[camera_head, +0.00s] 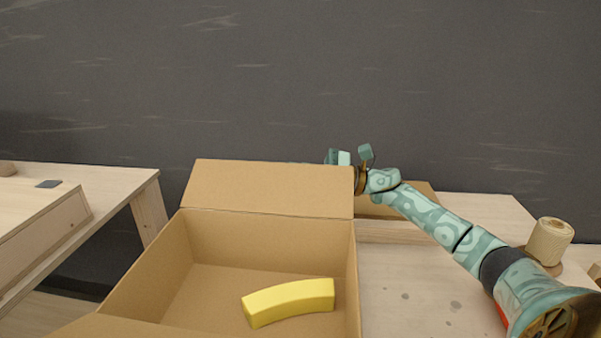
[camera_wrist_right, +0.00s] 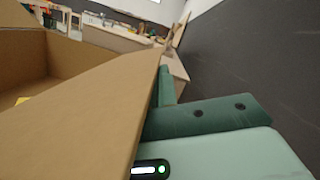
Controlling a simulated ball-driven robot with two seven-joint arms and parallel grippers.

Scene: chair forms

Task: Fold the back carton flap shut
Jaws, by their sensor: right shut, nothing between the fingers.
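The open cardboard carton (camera_head: 172,262) stands on the table, with its inside facing me. Its back flap (camera_head: 270,188) stands up, tilted backward from the back wall. The flap also fills the middle of the right wrist view (camera_wrist_right: 85,115). My right gripper (camera_head: 338,157) is at the upper right corner of the flap, on its far side, partly hidden by it. Its green fingers (camera_wrist_right: 200,116) lie close along the flap in the wrist view; contact is hard to tell. They are shut and empty. My left gripper is not in view.
A yellow curved block (camera_head: 290,301) lies inside the carton. A brown cardboard piece (camera_head: 413,196) lies behind my right arm. A spool of twine (camera_head: 549,241) stands at right. The table right of the carton (camera_head: 410,290) is clear. A dark wall (camera_head: 300,80) rises behind.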

